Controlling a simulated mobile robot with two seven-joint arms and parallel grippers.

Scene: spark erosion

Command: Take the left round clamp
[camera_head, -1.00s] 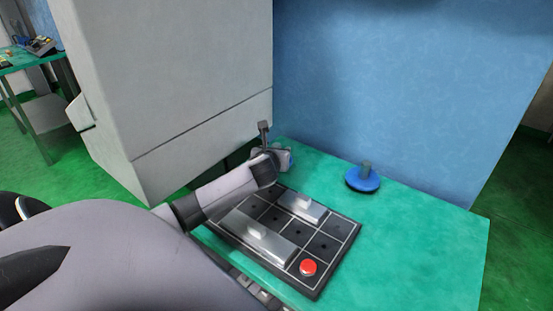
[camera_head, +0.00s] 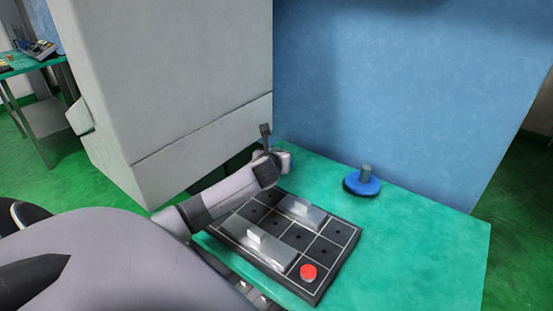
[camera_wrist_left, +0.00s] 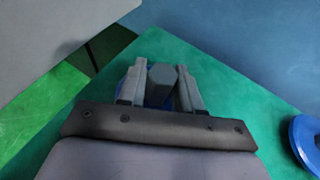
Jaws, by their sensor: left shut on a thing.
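In the left wrist view my left gripper (camera_wrist_left: 160,92) is shut on the grey upright post of the left round clamp (camera_wrist_left: 163,76). Parts of the clamp's blue round base show between and below the fingers; the rest is hidden by my gripper. In the head view my left arm comes in from the left and the gripper (camera_head: 270,158) is at the back left of the green table, largely covering the clamp. A second round clamp (camera_head: 362,183), blue with a grey post, stands on the table to the right. My right gripper is not in view.
A black gridded plate (camera_head: 345,235) lies on the green table (camera_head: 420,240) in front of my gripper. A grey machine housing (camera_head: 180,80) and a blue wall (camera_head: 400,90) stand behind. The table's right side is clear.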

